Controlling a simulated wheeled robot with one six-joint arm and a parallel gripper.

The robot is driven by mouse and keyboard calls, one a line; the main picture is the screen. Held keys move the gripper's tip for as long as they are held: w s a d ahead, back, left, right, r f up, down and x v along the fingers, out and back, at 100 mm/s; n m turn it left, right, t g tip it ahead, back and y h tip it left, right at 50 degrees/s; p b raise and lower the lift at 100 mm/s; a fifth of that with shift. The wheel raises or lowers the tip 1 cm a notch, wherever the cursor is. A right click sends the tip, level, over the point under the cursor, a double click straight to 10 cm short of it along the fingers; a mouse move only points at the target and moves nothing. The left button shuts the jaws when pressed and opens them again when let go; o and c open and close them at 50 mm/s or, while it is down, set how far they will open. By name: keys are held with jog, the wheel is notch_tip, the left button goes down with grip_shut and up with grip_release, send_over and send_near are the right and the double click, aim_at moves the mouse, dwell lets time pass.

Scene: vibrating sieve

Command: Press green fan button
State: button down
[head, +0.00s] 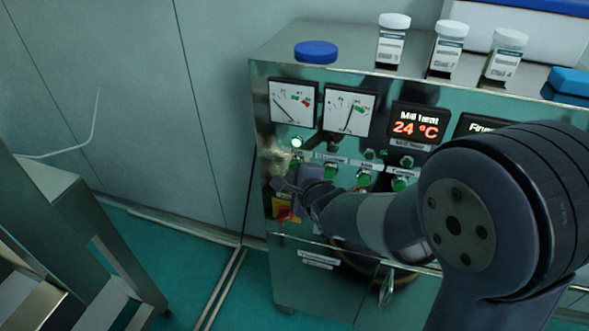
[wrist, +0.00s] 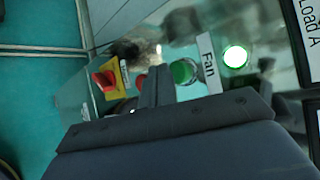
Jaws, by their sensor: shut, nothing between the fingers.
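The green fan button (wrist: 184,71) shows in the wrist view, beside a white label reading "Fan" (wrist: 209,62). A lit green-white lamp (wrist: 235,56) is on the label's other side, and it also glows in the head view (head: 296,142). In the head view my gripper (head: 279,185) is at the panel's left side and hides part of the button area.
A red switch on a yellow plate (wrist: 105,78) is farther left. The steel cabinet (head: 262,110) carries dials and a 24 °C display (head: 416,126). Jars (head: 392,40) and a blue lid (head: 316,52) stand on top.

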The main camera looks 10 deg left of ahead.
jog(key=shift+s, duration=0.1)
jog(key=s+b, duration=0.1)
jog(key=s, duration=0.1)
jog(key=s+b, duration=0.2)
jog(key=shift+s+a, duration=0.2)
jog(key=shift+s, duration=0.2)
dwell(0.6)
jog(key=shift+s+a, duration=0.15)
jog(key=shift+s, duration=1.75)
jog(key=shift+w, duration=0.1)
